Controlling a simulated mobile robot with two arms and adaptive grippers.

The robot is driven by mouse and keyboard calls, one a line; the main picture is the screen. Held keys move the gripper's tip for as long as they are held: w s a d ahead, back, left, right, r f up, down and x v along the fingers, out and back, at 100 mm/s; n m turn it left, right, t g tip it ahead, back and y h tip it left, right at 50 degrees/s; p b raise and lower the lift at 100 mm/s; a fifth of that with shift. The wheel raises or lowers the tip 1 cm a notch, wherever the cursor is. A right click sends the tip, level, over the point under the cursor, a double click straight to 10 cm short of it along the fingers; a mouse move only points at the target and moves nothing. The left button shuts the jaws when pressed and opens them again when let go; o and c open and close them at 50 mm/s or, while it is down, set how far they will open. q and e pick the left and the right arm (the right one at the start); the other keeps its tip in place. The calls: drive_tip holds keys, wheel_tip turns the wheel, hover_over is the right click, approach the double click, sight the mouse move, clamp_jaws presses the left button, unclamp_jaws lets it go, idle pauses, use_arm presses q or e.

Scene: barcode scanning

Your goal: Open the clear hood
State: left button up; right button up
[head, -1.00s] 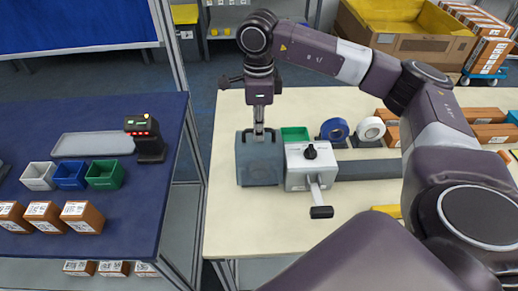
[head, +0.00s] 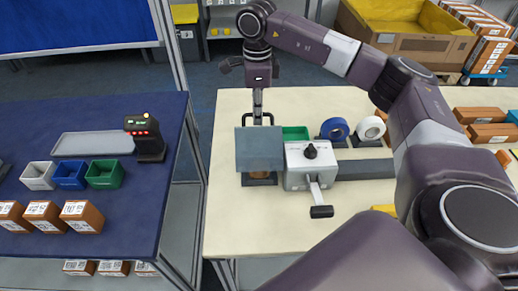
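The clear hood (head: 256,148) is a grey-blue see-through cover on the cream table, left of the grey lever machine (head: 309,166). Its lower edge is raised, and a brown item (head: 261,177) shows under and through it. A dark arched handle (head: 270,118) stands at its far top edge. My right gripper (head: 258,119) reaches down from behind with its slim fingers together at this handle, and appears shut on it. The exact contact is small and partly hidden. My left gripper is out of view.
A green bin (head: 295,133) and blue and white tape rolls (head: 335,129) stand behind the machine. My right arm arches over the table's right side. The blue table (head: 110,225) at left holds a scanner (head: 147,139), bins and boxes. The cream table's front left is clear.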

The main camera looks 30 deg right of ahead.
drive_tip(key=shift+w+d+f, duration=0.25)
drive_tip(key=shift+w+d, duration=0.15)
drive_tip(key=shift+w, duration=0.3)
drive_tip(key=shift+w+d+f, duration=0.25)
drive_tip(key=shift+w+d, duration=0.15)
drive_tip(key=shift+w, duration=0.25)
drive_tip(key=shift+w+d+f+b, duration=0.25)
drive_tip(key=shift+w+d+f, duration=0.1)
drive_tip(key=shift+w, duration=0.25)
drive_tip(key=shift+w+d+f+b, duration=0.2)
drive_tip(key=shift+w+d+f, duration=0.15)
drive_tip(key=shift+w, duration=0.2)
drive_tip(key=o, duration=1.1)
drive_tip(key=shift+s, duration=0.1)
wheel_tip(320, 180, up, 8)
drive_tip(key=p, duration=0.6)
drive_tip(key=s+a+r, duration=0.2)
drive_tip(key=s+a, duration=0.6)
drive_tip(key=s, duration=0.5)
drive_tip(key=shift+s+a, duration=0.2)
drive_tip(key=shift+s, duration=0.15)
